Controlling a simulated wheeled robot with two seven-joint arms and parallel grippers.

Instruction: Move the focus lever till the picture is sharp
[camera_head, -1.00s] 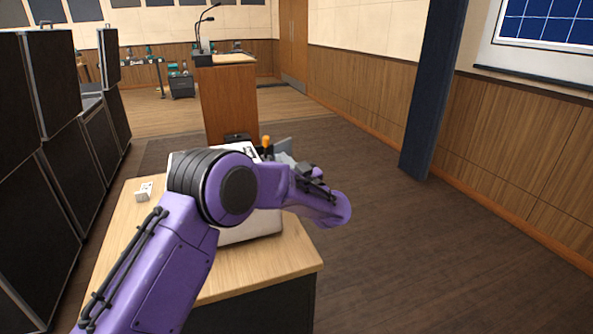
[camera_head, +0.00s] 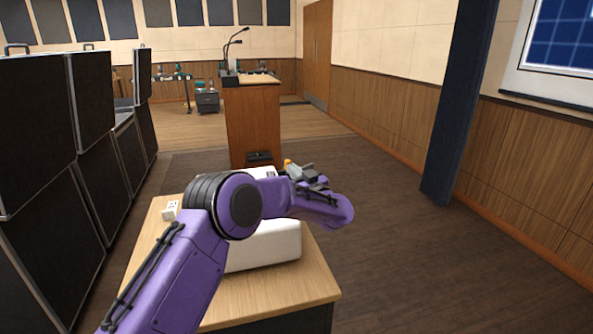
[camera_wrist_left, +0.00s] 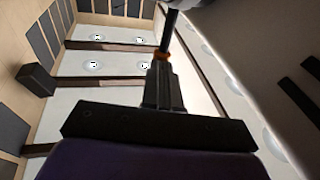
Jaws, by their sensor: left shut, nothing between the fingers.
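My left gripper (camera_head: 297,170) is shut and empty, at the far right side of the white projector (camera_head: 265,246) on the wooden table. A small orange piece (camera_head: 288,162), likely the focus lever's tip, shows right at the fingertips. In the left wrist view the closed fingers (camera_wrist_left: 161,80) point at an orange piece (camera_wrist_left: 162,55) with a dark rod (camera_wrist_left: 168,32) beyond it; whether they touch, I cannot tell. My arm hides much of the projector. The projected picture (camera_head: 566,38) is a blue grid with soft pale lines, partly cut off. My right gripper is out of view.
A small white box (camera_head: 171,210) sits at the left of the wooden tabletop (camera_head: 285,287). A wooden lectern (camera_head: 252,120) with microphones stands behind. Black cases (camera_head: 40,140) are stacked at the left. The floor to the right is open.

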